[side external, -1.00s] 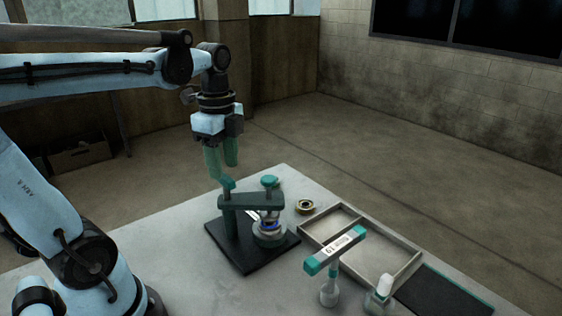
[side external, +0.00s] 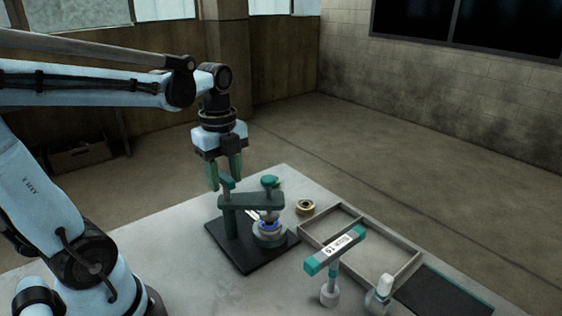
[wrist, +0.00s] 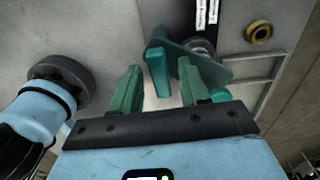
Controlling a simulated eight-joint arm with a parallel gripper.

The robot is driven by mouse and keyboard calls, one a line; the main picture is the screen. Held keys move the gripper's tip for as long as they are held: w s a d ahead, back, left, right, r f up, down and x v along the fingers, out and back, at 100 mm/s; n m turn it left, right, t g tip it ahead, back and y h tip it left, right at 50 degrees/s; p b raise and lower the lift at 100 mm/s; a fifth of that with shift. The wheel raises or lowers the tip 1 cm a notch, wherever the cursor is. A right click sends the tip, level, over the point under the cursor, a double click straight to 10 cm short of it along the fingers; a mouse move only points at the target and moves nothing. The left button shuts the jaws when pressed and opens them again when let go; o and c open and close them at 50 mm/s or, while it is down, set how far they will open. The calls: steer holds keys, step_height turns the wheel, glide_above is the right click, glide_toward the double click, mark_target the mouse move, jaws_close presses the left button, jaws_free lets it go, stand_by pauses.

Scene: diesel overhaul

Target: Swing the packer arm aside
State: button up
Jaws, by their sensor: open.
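The packer stands on a black base plate (side external: 255,252) on the table. Its green packer arm (side external: 252,201) runs level from a post at the left, over a small round metal assembly (side external: 268,232) with a blue ring. A teal knob (side external: 270,182) tops the arm's right end, and an upright teal handle (side external: 227,182) rises at the post end. My gripper (side external: 225,186) is open, fingers pointing down around the handle's top. In the wrist view the teal handle (wrist: 158,72) shows between the two green fingers, with gaps on both sides. Contact is not visible.
A brass ring (side external: 305,207) lies behind the packer. A divided tray (side external: 313,236) and a dark mat (side external: 440,298) are to the right. A labelled teal T-shaped tool (side external: 335,250) and a white-topped bottle (side external: 382,290) stand in front. The table left of the packer is clear.

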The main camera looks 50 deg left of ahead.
jaws_close()
steer(key=n, duration=0.4)
stand_by(0.4)
steer(key=n, duration=0.4)
steer(key=shift+n, duration=0.5)
